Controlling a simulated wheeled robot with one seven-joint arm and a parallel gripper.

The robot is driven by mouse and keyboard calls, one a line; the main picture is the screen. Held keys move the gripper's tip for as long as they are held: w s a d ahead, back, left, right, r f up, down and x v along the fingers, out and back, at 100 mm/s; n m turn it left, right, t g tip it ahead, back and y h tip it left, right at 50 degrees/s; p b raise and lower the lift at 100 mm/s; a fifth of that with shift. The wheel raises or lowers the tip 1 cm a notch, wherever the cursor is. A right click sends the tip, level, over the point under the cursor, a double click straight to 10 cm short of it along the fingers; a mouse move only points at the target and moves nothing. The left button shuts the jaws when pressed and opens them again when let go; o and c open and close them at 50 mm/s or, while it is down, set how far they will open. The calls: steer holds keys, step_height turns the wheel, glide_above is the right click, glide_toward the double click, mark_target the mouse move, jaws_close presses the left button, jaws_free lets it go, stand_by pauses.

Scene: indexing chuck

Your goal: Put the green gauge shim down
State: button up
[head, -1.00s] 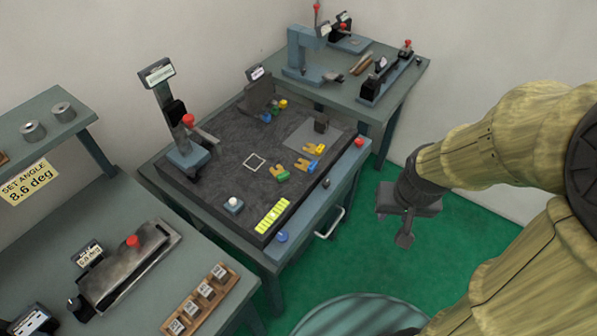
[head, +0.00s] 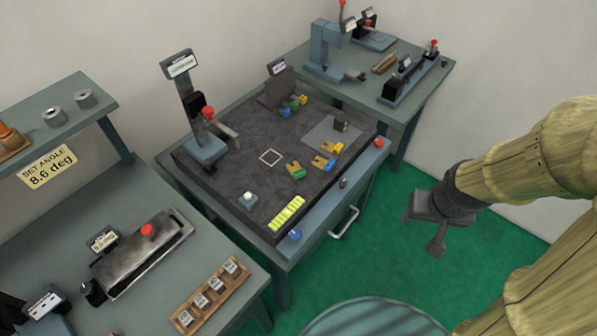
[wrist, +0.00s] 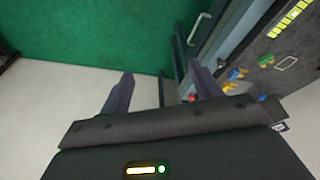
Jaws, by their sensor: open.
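The green gauge shim (head: 297,172), a tan forked piece with a green end, lies on the dark surface plate (head: 235,170), left of the similar yellow-ended shim (head: 334,148) and blue-ended shim (head: 325,164). My gripper (head: 437,240) is over the green floor, right of the plate's table and well apart from the shims. In the wrist view the two fingers of my gripper (wrist: 162,88) stand apart with nothing between them.
A square outline (head: 270,157) is marked on the plate. A rack (head: 277,90) with small coloured pieces stands at the back, and a gauge stand (head: 203,145) at the left. A workbench (head: 60,240) is at left, another table (head: 412,100) behind.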

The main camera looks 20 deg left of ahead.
steer(key=w+a+f+n+t+y+p, duration=0.25)
steer(key=w+a+f+n+y, duration=0.4)
steer(key=a+f, duration=0.55)
steer(key=s+a+f+n+t+y, duration=0.1)
steer(key=a+t+y, duration=0.2)
steer(key=a, duration=0.5)
steer(key=shift+f+t, duration=0.2)
steer(key=shift+t, duration=0.25)
steer(key=shift+a+f+n, duration=0.1)
steer(key=shift+a+n, duration=0.05)
steer(key=shift+n, duration=0.1)
steer(key=b+x, duration=0.4)
steer(key=b, duration=0.4)
steer(key=shift+w+f, duration=0.1)
steer(key=shift+w, duration=0.05)
steer(key=b, duration=0.3)
steer(key=shift+w+a+f+b, duration=0.1)
steer(key=shift+w+a+b, duration=0.05)
steer(key=shift+a+b, duration=0.2)
